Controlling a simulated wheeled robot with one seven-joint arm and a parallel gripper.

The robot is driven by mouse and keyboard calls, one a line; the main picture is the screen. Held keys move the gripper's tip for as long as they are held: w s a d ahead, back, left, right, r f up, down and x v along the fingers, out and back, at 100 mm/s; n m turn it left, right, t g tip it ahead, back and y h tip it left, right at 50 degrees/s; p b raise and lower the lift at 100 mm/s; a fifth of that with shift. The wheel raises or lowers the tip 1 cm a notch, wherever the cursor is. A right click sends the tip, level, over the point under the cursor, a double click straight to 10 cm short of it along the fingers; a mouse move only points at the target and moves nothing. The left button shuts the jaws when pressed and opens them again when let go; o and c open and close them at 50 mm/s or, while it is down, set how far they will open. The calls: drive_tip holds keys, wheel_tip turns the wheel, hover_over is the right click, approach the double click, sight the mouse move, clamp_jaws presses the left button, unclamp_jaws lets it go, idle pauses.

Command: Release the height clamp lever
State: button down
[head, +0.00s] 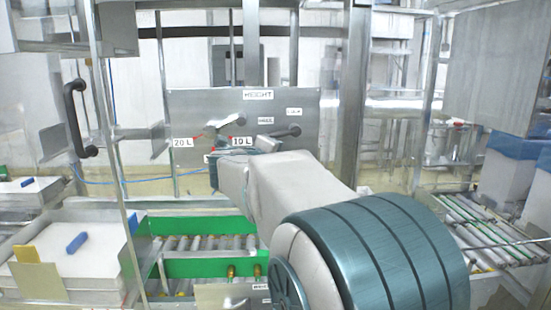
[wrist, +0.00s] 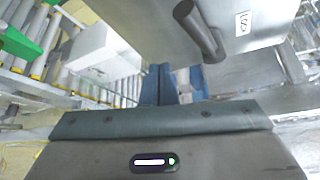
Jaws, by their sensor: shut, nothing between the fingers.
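The clamp lever, with a dark round grip (head: 287,131), sticks out to the right from the steel panel (head: 200,103) under the HEIGHT sign. Small plates beside it seem to read LOCK and FREE. A dark cylindrical grip (wrist: 198,30), probably this lever, shows at the top of the wrist view. My gripper has its blue fingers (wrist: 170,80) together and empty, below and left of that grip and apart from it in the picture. In the head view my gripper (head: 218,158) is in front of the panel's lower edge, its fingertips mostly hidden.
A green-sided roller conveyor (head: 195,262) runs below. A white box (head: 85,245) stands at left, near a post with a black handle (head: 75,118). Steel posts flank the panel.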

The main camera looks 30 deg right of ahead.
drive_tip(key=s+a+r, duration=0.3)
drive_tip(key=s+r, duration=0.1)
drive_tip(key=s, duration=0.2)
drive_tip(key=shift+a+b, duration=0.3)
drive_tip(key=shift+a, duration=0.05)
drive_tip(key=w+a+n+t+y, duration=0.2)
drive_tip(key=a+n+t+y, duration=0.5)
drive_tip(key=a+n, duration=0.45)
drive_tip(key=s+a+f+n+g+y, duration=0.2)
drive_tip(key=s+a+f+n+y, duration=0.2)
drive_tip(key=a+f+n+y, duration=0.6)
drive_tip(key=s+d+f+n+g+h, duration=0.2)
drive_tip(key=s+f+n+g, duration=0.3)
drive_tip(key=s+f, duration=0.4)
drive_tip(key=s+d+f+n+g+h, duration=0.2)
drive_tip(key=s+f+n+g, duration=0.3)
drive_tip(key=s+f, duration=0.4)
drive_tip(key=shift+s+d+n+g, duration=0.2)
drive_tip(key=shift+s+n+g, duration=0.2)
drive_tip(key=shift+s+n, duration=0.2)
